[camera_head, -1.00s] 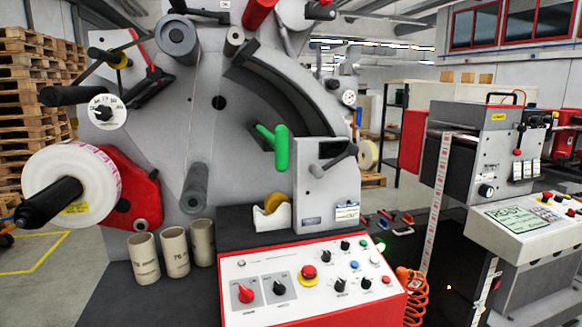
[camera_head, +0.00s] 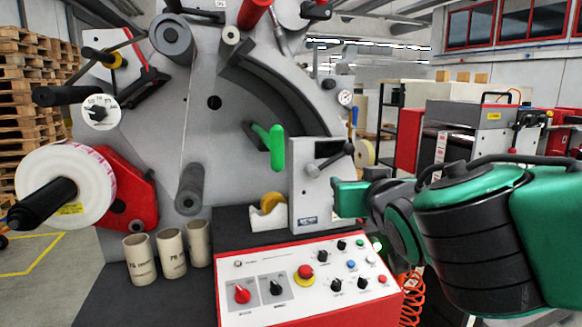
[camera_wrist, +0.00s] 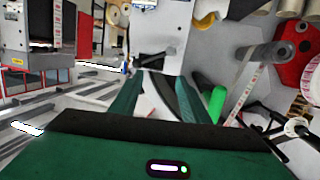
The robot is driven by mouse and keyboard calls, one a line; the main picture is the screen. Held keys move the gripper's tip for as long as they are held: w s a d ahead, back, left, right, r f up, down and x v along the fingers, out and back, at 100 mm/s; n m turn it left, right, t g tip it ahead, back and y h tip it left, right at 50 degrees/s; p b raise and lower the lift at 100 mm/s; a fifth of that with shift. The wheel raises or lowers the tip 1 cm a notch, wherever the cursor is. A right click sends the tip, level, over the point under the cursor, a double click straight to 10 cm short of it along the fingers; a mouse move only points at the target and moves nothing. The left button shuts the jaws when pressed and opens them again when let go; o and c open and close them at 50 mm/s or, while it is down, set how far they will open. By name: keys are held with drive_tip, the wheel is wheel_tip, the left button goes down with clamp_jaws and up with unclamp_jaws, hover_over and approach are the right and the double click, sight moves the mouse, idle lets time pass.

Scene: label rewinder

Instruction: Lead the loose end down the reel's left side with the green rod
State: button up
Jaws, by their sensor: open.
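The reel (camera_head: 58,190) is a white roll with a red-marked edge, on a black spindle at the left of the head view. A green rod (camera_head: 277,147) stands out from the grey machine face, right of centre; it also shows in the wrist view (camera_wrist: 216,103). The reel's loose end cannot be made out in the head view. A pale strip with red marks (camera_wrist: 247,92) runs slantwise in the wrist view; I cannot tell whether it is the loose end. My gripper (camera_wrist: 150,88) is open and empty, apart from the rod.
A red and white control panel (camera_head: 310,275) with knobs lies below the machine face. Several cardboard cores (camera_head: 170,253) stand at its left. A grey box with a lever (camera_head: 318,190) stands just right of the rod. A grey roller (camera_head: 191,187) projects between reel and rod.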

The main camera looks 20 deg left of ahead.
sight(279, 136)
drive_tip(key=s+a+r+n+y, duration=0.2)
drive_tip(key=s+a+r+y, duration=0.3)
drive_tip(key=a, duration=0.6)
drive_tip(key=shift+t+h, duration=0.3)
drive_tip(key=shift+h, duration=0.3)
drive_tip(key=shift+x, duration=5.2)
drive_tip(key=shift+a, duration=0.15)
clamp_jaws()
drive_tip(key=shift+r, duration=0.15)
drive_tip(key=shift+r, duration=1.35)
drive_tip(key=shift+r, duration=0.2)
